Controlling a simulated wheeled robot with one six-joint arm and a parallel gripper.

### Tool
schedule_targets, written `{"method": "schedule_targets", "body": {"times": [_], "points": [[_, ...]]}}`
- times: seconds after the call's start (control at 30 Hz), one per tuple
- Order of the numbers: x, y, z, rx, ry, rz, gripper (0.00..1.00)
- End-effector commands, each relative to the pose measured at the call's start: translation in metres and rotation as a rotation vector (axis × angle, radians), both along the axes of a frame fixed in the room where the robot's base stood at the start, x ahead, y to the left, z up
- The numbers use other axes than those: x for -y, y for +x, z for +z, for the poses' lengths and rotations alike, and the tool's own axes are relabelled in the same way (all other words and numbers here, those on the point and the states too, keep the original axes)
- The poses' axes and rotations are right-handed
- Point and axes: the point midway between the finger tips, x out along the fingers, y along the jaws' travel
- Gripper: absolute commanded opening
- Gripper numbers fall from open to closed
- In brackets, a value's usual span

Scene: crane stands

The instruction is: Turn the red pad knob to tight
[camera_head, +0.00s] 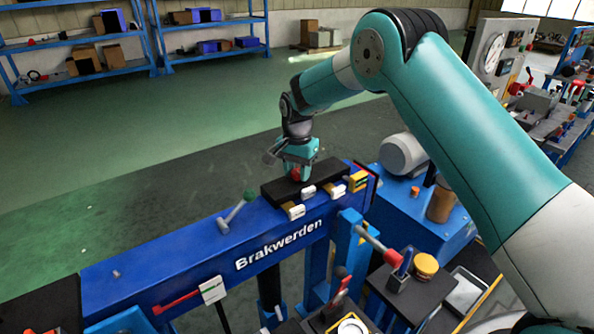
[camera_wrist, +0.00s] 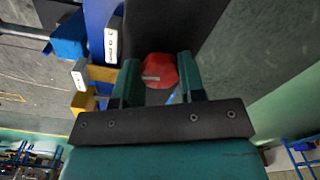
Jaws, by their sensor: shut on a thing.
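The red pad knob (camera_wrist: 158,72) shows between my two finger plates in the wrist view, with a small pale mark on its face. In the head view only a bit of the red knob (camera_head: 296,174) shows under my gripper (camera_head: 297,172), on the black block (camera_head: 270,192) atop the blue beam. My gripper (camera_wrist: 157,80) also shows in the wrist view, shut on the knob with a finger on either side. The pale mark is too small to read, and I cannot tell how far the knob is turned.
Small white and yellow labels (camera_head: 294,211) stand along the block's front edge. A lever with a green ball (camera_head: 249,196) rises from the blue beam (camera_head: 200,250) to the left. A grey motor (camera_head: 404,155) stands to the right. The floor behind the beam is clear.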

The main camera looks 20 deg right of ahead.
Motion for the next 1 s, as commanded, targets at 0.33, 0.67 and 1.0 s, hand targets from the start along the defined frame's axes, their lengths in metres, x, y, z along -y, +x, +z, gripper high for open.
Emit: {"method": "schedule_targets", "body": {"times": [0.33, 0.67, 1.0], "points": [[0.000, 0.002, 0.002, 0.006, 0.000, -0.002, 0.42], [0.000, 0.001, 0.001, 0.003, 0.000, -0.001, 0.63], [0.000, 0.001, 0.043, 0.008, 0.001, -0.001, 0.63]]}}
